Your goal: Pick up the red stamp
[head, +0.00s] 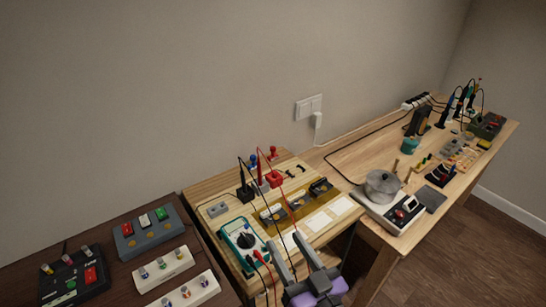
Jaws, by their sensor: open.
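A small upright piece with a red knob (273,153), which looks like the red stamp, stands near the back edge of the light wooden workbench (204,192). A similar piece with a blue knob (253,160) stands just left of it. A larger red block (275,178) sits in front of them; its exact nature is too small to tell. My gripper (284,239) is at the bottom centre, open and empty, with its two grey fingers pointing toward the back of the bench. It is well in front of the red-knobbed piece and apart from it.
A teal multimeter (243,240) lies left of my gripper. A black holder (245,192) and thin black and red leads stand between. A scale with a metal pot (382,186) stands right. The wall is close behind.

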